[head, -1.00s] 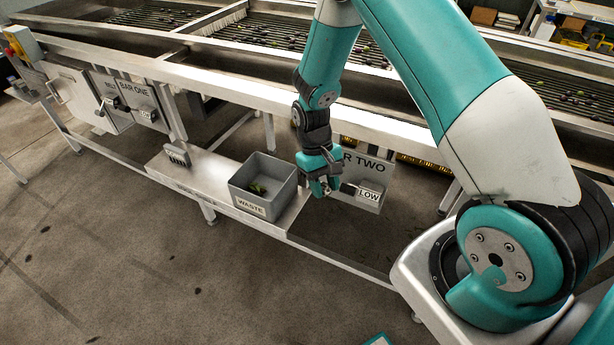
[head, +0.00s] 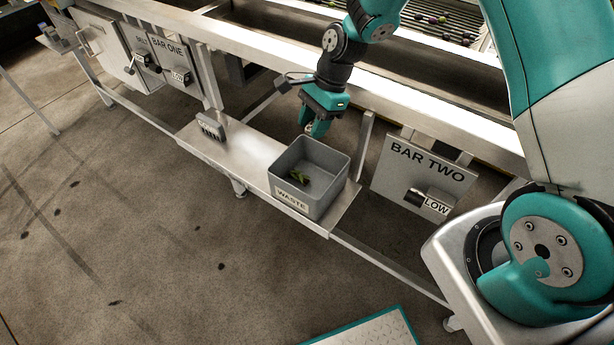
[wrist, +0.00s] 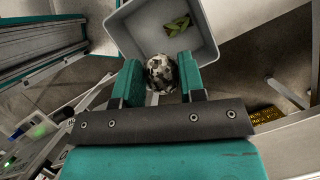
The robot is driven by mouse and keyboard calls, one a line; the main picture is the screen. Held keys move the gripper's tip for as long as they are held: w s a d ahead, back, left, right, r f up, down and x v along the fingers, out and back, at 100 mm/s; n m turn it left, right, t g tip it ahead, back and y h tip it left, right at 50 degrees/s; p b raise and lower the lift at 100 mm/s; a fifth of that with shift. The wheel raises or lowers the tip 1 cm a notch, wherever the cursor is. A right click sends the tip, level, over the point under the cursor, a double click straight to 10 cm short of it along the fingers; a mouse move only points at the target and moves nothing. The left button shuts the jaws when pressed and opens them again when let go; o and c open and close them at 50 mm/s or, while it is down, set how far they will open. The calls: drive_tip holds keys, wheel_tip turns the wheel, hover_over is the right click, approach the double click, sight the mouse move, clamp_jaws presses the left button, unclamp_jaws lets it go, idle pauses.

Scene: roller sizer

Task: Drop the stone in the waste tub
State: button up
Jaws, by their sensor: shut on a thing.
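The stone (wrist: 161,72) is mottled black, grey and white. My gripper (wrist: 160,82) is shut on it, with one teal finger on each side. In the head view my gripper (head: 315,128) points down over the back part of the waste tub, and the stone shows only as a small spot between its fingers. The waste tub (head: 295,204) is a grey open box with a WASTE label, standing on a steel shelf. It also shows in the wrist view (wrist: 127,38), beyond the stone. Green leaves (head: 300,176) lie inside the tub.
The steel shelf (head: 240,160) carries a small dark-slotted holder (head: 211,127) at its left. The BAR TWO panel (head: 425,168) with a LOW tag is right of the tub. The machine's long steel rail (head: 250,60) runs behind and above the shelf.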

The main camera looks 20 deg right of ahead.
drive_tip(key=f+b, duration=0.5)
drive_tip(key=shift+d+f, duration=0.25)
drive_tip(key=shift+d, duration=0.05)
drive_tip(key=o, duration=1)
wheel_tip(320, 180, up, 20)
